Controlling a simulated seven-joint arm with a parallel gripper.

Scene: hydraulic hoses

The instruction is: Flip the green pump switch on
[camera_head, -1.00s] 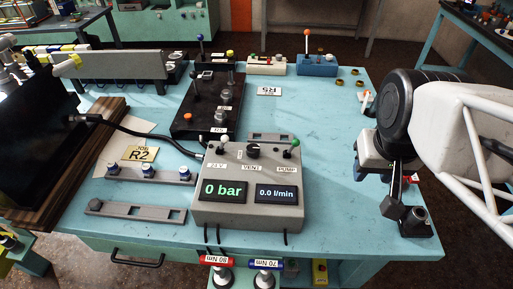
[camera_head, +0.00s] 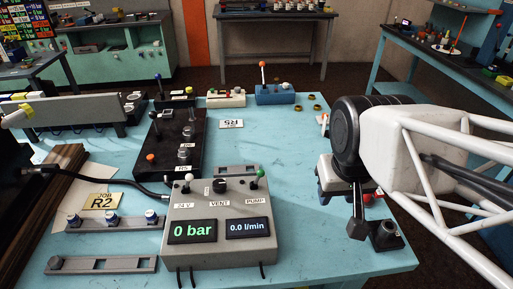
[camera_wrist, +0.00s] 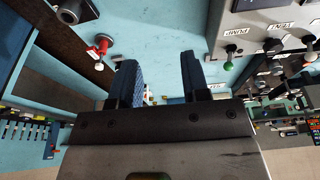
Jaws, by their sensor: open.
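The green-tipped pump switch (camera_head: 261,174) stands at the top right of the grey control box (camera_head: 222,252), above the PUMP label. In the head view its lever points up, leaning slightly right. The box displays read 0 bar and 0.0 l/min. In the wrist view the switch (camera_wrist: 229,58) shows near the upper right, its green tip towards my gripper. My gripper (camera_wrist: 158,72) is open, with nothing between its two dark fingers. The switch is to the right of both fingers and apart from them. In the head view my arm is well right of the box.
A dark bracket with a knob (camera_head: 386,235) stands by the table's right edge, close to my arm. A red-handled part (camera_wrist: 102,45) is left of my fingers in the wrist view. A black lever block (camera_head: 165,150) stands behind the box. Clear blue table (camera_head: 290,165) lies between box and arm.

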